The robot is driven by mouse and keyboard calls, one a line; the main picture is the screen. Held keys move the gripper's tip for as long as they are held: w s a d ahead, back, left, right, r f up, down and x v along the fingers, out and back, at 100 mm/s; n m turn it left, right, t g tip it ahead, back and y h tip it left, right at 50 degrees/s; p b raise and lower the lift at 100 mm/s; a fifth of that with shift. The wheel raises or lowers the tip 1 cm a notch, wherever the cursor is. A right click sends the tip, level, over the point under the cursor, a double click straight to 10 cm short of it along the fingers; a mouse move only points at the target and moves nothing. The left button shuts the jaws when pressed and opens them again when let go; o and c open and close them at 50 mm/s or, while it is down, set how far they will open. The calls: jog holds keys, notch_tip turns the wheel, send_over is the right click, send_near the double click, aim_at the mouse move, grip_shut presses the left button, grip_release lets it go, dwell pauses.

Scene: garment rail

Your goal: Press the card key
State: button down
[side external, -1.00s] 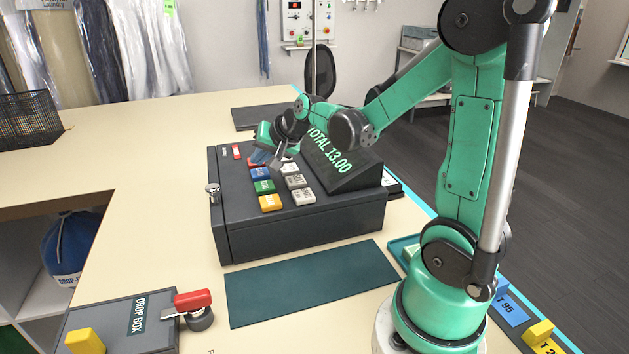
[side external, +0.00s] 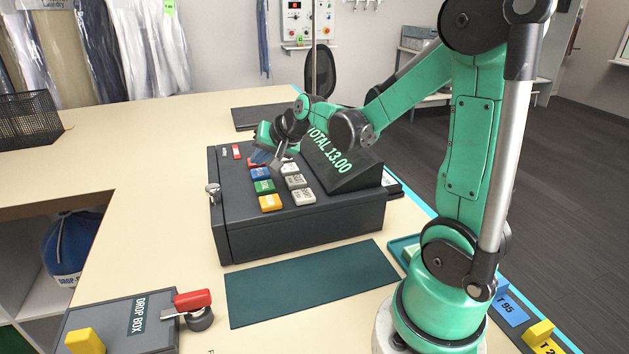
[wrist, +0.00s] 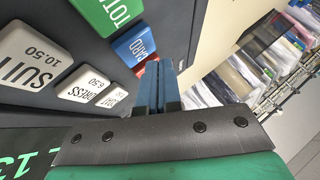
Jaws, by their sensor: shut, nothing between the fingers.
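The blue card key (side external: 261,173) is on the sloped key panel of the dark cash register (side external: 300,232), above the green total key (side external: 264,187). In the wrist view the card key (wrist: 134,46) shows its lettering beside the green total key (wrist: 110,14). My gripper (side external: 270,162) is shut and empty, over the upper end of the keys. In the wrist view my gripper (wrist: 153,66) has its fingertips just beside the card key, with a red key partly hidden behind them. I cannot tell whether the fingertips touch any key.
A yellow key (side external: 270,202) and white garment keys (side external: 296,181) share the panel. The display (side external: 335,158) reads TOTAL 13.00 and rises just right of my gripper. A dark mat (side external: 310,283) lies in front. A drop box (side external: 125,325) stands at the lower left.

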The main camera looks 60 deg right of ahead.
aim_at(262, 173)
jog(key=shift+f, duration=0.1)
jog(key=shift+f, duration=0.3)
jog(key=shift+f, duration=0.4)
dwell(0.6)
dwell(0.4)
jog(key=shift+r, duration=0.8)
jog(key=shift+r, duration=0.1)
jog(key=shift+r, duration=2.45)
